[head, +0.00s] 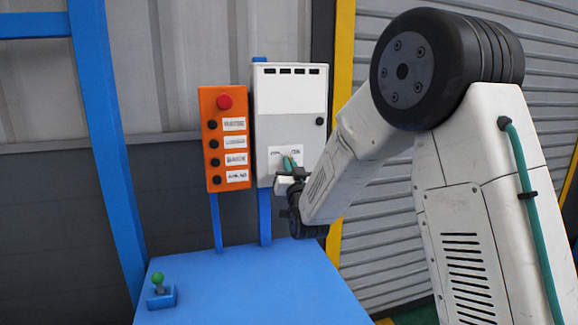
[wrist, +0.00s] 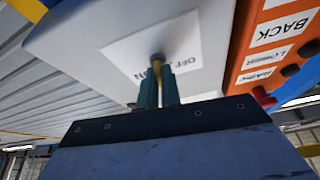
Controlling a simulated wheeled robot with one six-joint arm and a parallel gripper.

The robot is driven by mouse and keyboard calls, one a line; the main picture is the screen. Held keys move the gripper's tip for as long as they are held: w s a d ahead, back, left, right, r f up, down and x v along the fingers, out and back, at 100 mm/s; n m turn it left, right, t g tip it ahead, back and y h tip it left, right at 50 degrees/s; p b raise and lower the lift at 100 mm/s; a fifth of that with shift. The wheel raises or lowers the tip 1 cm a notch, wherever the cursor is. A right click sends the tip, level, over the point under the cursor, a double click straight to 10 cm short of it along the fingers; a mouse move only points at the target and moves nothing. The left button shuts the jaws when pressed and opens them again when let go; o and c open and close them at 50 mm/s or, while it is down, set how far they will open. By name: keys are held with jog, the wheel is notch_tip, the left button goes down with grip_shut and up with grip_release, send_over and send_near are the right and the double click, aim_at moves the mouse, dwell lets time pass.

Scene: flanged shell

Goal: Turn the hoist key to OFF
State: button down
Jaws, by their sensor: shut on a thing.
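The hoist key (wrist: 157,62) sits in the face of the white control box (head: 290,95), over a white label with OFF and another word partly hidden by the key. In the wrist view the key shows as a small yellowish piece between my fingers. My gripper (wrist: 158,82) has its two teal fingers shut on the key. In the head view my gripper (head: 290,168) reaches the lower part of the white box, and the key is hidden there. Which way the key points is too small to tell.
An orange button panel (head: 224,140) with a red button on top stands just left of the white box; it also shows in the wrist view (wrist: 285,45). A green-knobbed lever (head: 159,285) stands on the blue table (head: 245,285). A blue post (head: 105,140) rises at left.

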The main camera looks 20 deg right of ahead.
jog(key=n+y, duration=0.2)
jog(key=n, duration=0.3)
jog(key=n+g+y, duration=0.1)
jog(key=n+y, duration=0.1)
jog(key=n, duration=0.2)
jog(key=n+g+y, duration=0.1)
jog(key=n+y, duration=0.2)
jog(key=n, duration=0.2)
jog(key=shift+d+n, duration=0.15)
jog(key=shift+n, duration=0.45)
jog(key=c, duration=1.6)
grip_release()
jog(key=v, duration=0.8)
jog(key=shift+w, duration=0.1)
